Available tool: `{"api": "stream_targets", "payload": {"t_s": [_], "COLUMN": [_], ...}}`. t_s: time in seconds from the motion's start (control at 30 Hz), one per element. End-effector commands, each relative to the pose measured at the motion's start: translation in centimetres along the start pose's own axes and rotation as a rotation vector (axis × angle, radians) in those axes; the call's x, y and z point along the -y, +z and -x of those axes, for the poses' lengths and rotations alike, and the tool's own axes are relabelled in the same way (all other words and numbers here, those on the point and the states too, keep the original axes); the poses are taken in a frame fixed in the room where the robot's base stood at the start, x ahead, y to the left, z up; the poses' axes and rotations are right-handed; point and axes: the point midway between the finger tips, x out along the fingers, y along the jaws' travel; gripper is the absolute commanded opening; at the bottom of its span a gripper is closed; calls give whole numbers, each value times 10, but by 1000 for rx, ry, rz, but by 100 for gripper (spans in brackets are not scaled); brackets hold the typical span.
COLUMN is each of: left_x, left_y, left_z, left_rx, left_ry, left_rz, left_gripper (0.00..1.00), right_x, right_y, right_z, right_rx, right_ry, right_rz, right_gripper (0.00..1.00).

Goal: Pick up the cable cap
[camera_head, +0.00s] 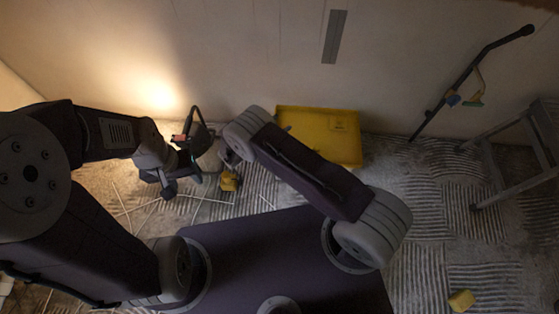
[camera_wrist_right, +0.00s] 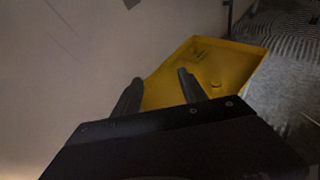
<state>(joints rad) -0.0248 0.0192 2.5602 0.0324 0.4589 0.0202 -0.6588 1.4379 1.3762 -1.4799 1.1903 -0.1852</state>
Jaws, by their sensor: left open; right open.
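I cannot pick out the cable cap for certain in either view. A small round yellowish piece (camera_wrist_right: 216,85) shows on the yellow tray in the right wrist view, too small and dim to identify. My right gripper (camera_wrist_right: 160,90) is open and empty, its two dark fingers apart in front of the tray's near side. In the head view, its arm bends over in front of the yellow tray (camera_head: 345,150). My left gripper (camera_head: 168,186) is open at the left, low near the floor beside a dark object with a looped handle; its fingers are hard to make out.
A yellow block (camera_head: 229,181) lies near the grippers and another (camera_head: 461,301) at the lower right. A dark long-handled tool (camera_head: 462,82) leans on the wall. A grey step stool (camera_head: 510,140) stands at right. Thin white strips lie on the floor at left.

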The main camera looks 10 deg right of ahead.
Motion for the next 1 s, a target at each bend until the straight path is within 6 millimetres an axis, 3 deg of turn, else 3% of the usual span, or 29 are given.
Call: {"api": "stream_targets", "payload": {"t_s": [0.03,0.1,0.2,0.47,0.7,0.87,1.0], "left_x": [1,1,2,2,2,2,3], "left_y": [5,7,9,9,11,12,14], "left_z": [-49,-72,-90,-91,-111,-114,-137], "left_rx": [0,0,-1,-1,-1,-1,-1], "left_ry": [0,0,0,0,0,0,0], "left_rz": [0,0,0,0,0,0,0], "left_gripper": [50,50,50,50,50,50,50], "right_x": [19,39,54,53,52,50,46], "right_y": [-70,-116,-152,-157,-160,-158,-160], "right_z": [-14,-17,-17,-12,-46,-55,-82], "right_rx": [-4,-6,-7,-9,-8,-9,-9], "right_ry": [14,28,47,62,57,60,57], "right_rz": [57,126,184,195,192,192,189], "right_gripper": [50,50,50,50,50,50,50]}}
